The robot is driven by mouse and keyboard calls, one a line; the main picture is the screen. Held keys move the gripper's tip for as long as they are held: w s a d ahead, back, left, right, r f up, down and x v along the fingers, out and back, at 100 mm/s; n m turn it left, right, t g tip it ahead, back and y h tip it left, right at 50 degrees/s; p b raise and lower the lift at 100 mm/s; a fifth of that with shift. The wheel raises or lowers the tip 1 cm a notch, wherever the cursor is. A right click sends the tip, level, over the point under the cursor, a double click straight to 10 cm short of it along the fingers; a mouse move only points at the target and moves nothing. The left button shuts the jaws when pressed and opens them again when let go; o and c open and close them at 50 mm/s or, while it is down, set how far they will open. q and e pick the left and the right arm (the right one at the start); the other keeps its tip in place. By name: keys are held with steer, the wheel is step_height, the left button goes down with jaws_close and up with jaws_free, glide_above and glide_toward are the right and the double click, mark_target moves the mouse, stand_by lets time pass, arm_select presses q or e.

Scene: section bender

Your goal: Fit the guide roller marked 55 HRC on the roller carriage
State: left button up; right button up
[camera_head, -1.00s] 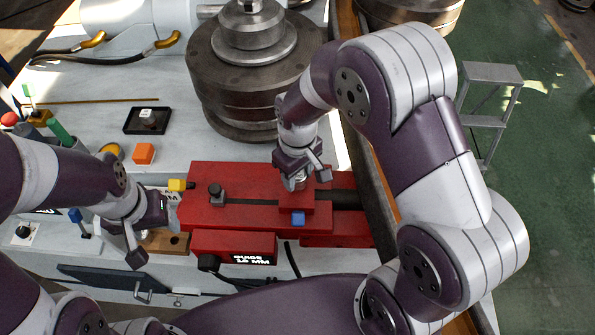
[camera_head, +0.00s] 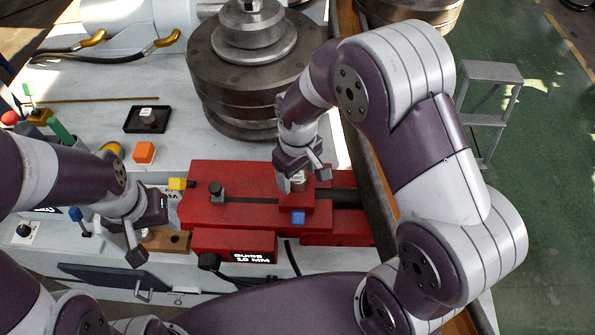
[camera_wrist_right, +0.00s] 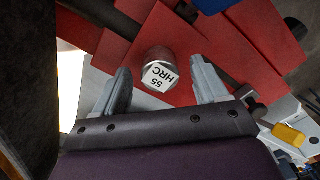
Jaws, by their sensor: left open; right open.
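The guide roller marked 55 HRC (camera_wrist_right: 160,72) is a short steel cylinder with a white labelled top. It stands on the red roller carriage (camera_wrist_right: 222,45), and its underside is hidden. In the head view the roller (camera_head: 298,183) shows just below my right gripper (camera_head: 308,170), on the raised red block of the carriage (camera_head: 318,204). My right gripper is open. In the right wrist view its fingers lie either side of the roller with gaps, not touching it. My left gripper (camera_head: 150,231) is open and empty, left of the red slide, near a wooden block (camera_head: 168,241).
Large steel bending rolls (camera_head: 250,75) stand behind the carriage. An orange block (camera_head: 144,152), a yellow knob (camera_head: 178,184) and a blue knob (camera_head: 298,217) are nearby.

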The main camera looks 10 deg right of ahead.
mark_target(298, 176)
step_height(298, 176, up, 6)
steer(key=p, duration=0.4)
arm_select(q)
step_height(298, 176, up, 5)
arm_select(e)
step_height(298, 176, up, 6)
steer(key=shift+f, duration=0.2)
